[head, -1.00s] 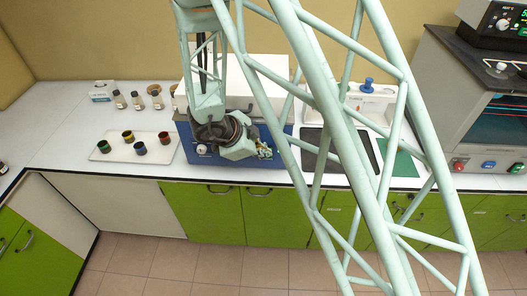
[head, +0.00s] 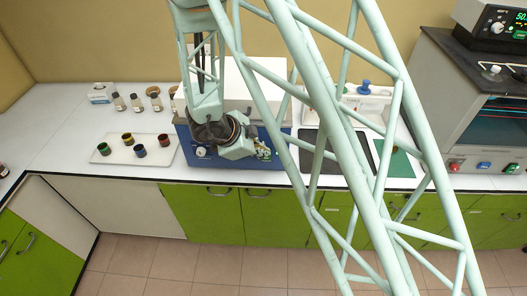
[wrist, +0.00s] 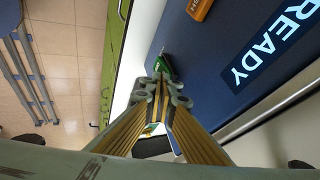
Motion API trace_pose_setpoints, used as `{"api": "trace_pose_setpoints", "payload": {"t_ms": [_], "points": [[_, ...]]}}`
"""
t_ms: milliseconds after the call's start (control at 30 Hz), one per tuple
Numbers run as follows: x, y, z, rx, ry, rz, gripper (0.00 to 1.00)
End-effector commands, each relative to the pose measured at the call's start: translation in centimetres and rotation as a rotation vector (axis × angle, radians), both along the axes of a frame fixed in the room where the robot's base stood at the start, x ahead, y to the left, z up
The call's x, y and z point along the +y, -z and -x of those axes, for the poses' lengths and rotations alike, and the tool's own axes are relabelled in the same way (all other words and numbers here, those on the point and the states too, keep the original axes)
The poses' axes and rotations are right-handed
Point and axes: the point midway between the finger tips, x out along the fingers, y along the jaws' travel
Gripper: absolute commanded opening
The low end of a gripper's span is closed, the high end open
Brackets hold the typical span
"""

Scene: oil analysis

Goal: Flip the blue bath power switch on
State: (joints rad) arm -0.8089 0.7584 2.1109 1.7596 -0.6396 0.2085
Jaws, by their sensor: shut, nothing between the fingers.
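The blue bath (head: 184,136) stands on the white bench in the head view, with a white upper part and a knob on its front. My arm hides much of its front. In the wrist view its blue panel (wrist: 215,75) carries a lit READY display (wrist: 262,48) and an orange part (wrist: 198,9). A small green switch-like part (wrist: 167,67) sits at the panel's edge, just beyond my fingertips. My gripper (wrist: 160,84) is shut and empty, its tips at or very near that green part; I cannot tell if they touch. In the head view my gripper (head: 264,153) is at the bath's front.
A white tray (head: 112,157) with several coloured cups and small bottles (head: 137,103) stand to the left. A dark plate (head: 312,150), a green mat (head: 400,166) and a large grey oven-like unit (head: 440,85) are to the right. The bench's front edge lies close below the bath.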

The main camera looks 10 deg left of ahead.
Motion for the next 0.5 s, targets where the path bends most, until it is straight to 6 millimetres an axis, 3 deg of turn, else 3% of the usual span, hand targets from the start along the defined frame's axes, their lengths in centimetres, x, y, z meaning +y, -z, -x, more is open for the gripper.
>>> {"api": "trace_pose_setpoints", "payload": {"t_ms": [500], "points": [[-0.4, -0.3, 1.3, 0.001, 0.003, 0.000, 0.00]]}}
